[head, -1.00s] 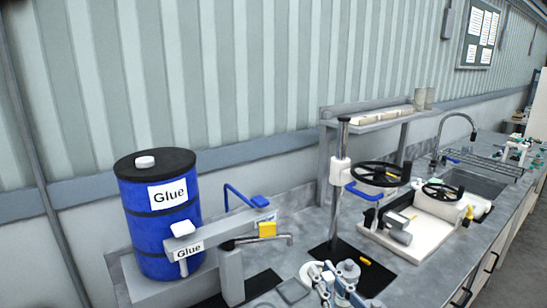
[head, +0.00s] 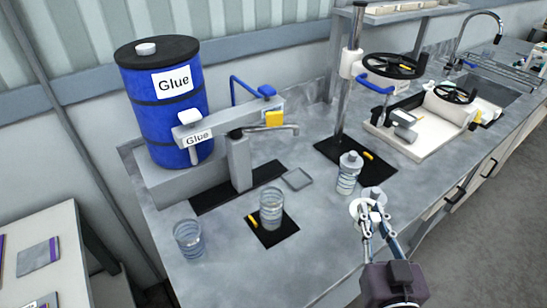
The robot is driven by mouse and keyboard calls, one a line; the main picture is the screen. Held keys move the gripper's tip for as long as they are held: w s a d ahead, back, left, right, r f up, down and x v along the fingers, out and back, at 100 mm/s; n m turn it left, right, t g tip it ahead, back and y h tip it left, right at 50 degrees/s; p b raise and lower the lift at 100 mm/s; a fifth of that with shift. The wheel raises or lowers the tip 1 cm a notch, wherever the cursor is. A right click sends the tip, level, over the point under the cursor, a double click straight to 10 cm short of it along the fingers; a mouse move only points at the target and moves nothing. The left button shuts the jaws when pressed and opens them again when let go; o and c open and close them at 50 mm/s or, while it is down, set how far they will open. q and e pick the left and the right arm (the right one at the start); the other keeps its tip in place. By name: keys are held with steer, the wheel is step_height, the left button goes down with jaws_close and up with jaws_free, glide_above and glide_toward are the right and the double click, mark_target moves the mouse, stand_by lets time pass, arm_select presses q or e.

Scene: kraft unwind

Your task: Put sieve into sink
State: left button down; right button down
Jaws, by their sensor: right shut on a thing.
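My right gripper (head: 368,236) is at the lower right of the head view, over the front of the counter. It is shut on a small round white-and-grey thing that looks like the sieve (head: 373,194); its fingers and its small size hide the detail. The sieve is just right of and in front of a clear bottle (head: 348,172); I cannot tell whether they touch. The sink (head: 490,94) is a grey basin set in the counter at the far right, below a curved tap (head: 480,17). My left gripper is not in view.
A blue glue barrel (head: 168,100) and glue dispenser (head: 238,165) stand at the left. Clear jars (head: 271,208) (head: 188,239) stand in front. A press with a black handwheel (head: 394,65) and a white machine (head: 430,122) stand between gripper and sink.

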steer(key=w+a+r+n+g+y, duration=0.1)
steer(key=w+a+r+n+y, duration=0.1)
steer(key=a+r, duration=0.3)
steer(key=w+a+r+n+g+y+p, duration=0.1)
steer(key=w+a+r+n+y, duration=0.1)
steer(key=a+r+y, duration=0.3)
steer(key=w+a+r+n+g+y, duration=0.1)
steer(key=w+a+r+n+y, duration=0.2)
steer(key=a+r, duration=0.3)
steer(key=w+a, duration=0.1)
steer(key=a, duration=0.2)
steer(key=shift+r+y, duration=0.3)
steer(key=shift+r, duration=0.1)
step_height(320, 180, down, 20)
steer(key=p, duration=0.1)
steer(key=shift+r+p, duration=0.25)
steer(key=shift+p, duration=0.1)
steer(key=shift+f, duration=0.15)
steer(key=c, duration=1.9)
jaws_free()
